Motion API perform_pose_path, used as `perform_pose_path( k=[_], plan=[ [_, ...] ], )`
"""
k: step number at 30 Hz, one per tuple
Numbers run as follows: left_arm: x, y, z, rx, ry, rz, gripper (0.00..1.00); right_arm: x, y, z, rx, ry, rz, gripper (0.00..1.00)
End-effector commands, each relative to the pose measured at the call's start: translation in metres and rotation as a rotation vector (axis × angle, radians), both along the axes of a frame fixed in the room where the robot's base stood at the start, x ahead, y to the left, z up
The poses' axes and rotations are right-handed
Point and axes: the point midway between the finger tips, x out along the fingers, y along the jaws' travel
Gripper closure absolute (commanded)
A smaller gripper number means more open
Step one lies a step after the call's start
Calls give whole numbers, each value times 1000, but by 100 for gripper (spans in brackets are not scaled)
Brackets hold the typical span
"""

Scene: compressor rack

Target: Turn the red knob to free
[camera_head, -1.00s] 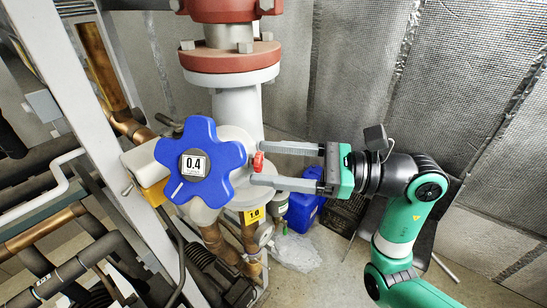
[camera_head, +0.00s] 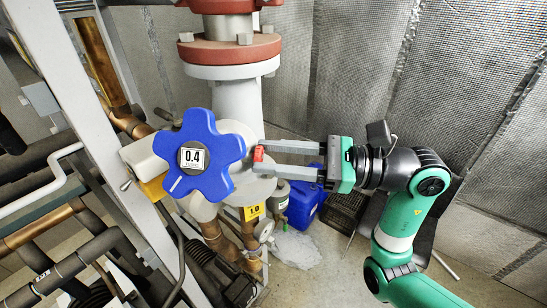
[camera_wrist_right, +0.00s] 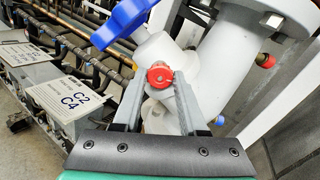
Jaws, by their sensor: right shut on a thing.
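The small red knob (camera_head: 258,154) sits on the right side of the white valve body (camera_head: 238,135), to the right of the large blue handwheel (camera_head: 212,150) marked 0.4. My right gripper (camera_head: 262,157) reaches in from the right, and its two grey fingers are closed on the red knob. In the right wrist view the red knob (camera_wrist_right: 160,75) shows face-on between the fingertips, with a finger on each side of it. Any marking for the knob's free position is too small to tell. My left gripper is not in view.
A white pipe with a red flange (camera_head: 232,50) rises above the valve. A grey frame post (camera_head: 90,130) and dark pipes stand at the left. A blue canister (camera_head: 304,210) is on the floor below the gripper. Free room lies at the right by the panelled wall.

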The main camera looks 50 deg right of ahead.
Motion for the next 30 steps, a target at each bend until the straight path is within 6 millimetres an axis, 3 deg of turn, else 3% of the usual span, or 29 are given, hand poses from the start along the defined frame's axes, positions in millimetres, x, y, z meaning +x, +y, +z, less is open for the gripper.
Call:
perform_pose_path(
  k=[30],
  plan=[
    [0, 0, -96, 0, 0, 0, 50, -1, 1, -4, -774, -444, 0, 100]
  ],
)
